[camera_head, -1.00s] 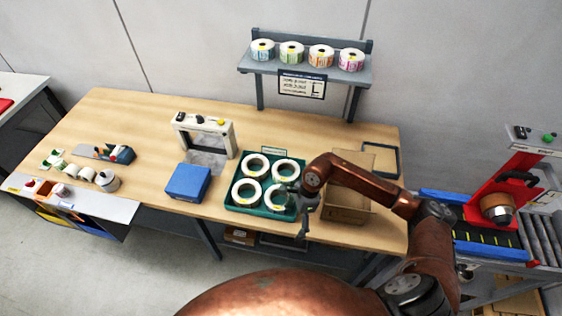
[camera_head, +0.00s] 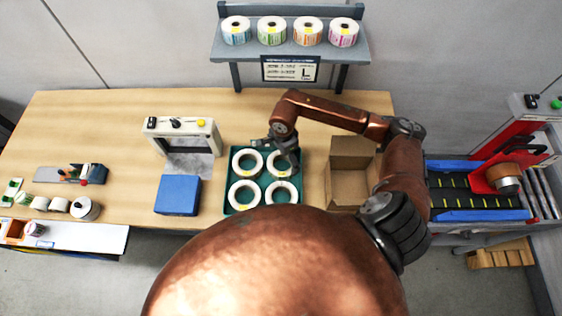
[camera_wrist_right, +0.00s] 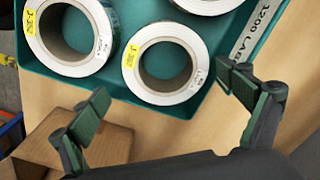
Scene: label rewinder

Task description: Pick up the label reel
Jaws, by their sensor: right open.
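A teal tray (camera_head: 230,203) on the table holds several white label reels, lying flat. The far right reel (camera_head: 281,174) is partly covered by my right gripper (camera_head: 277,150), which is over that corner of the tray. In the right wrist view the reel nearest the gripper (camera_wrist_right: 166,97) has a yellow sticker and sits inside the tray, beyond and between the fingers. My right gripper (camera_wrist_right: 162,86) is open and empty, with its fingers spread apart and not visibly touching the reel. My left gripper is not in view.
An open cardboard box (camera_head: 350,187) stands right of the tray. A blue box (camera_head: 178,195) and a white framed device (camera_head: 182,128) stand to its left. A shelf (camera_head: 290,47) with coloured reels is behind. A red machine (camera_head: 520,150) stands at the right.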

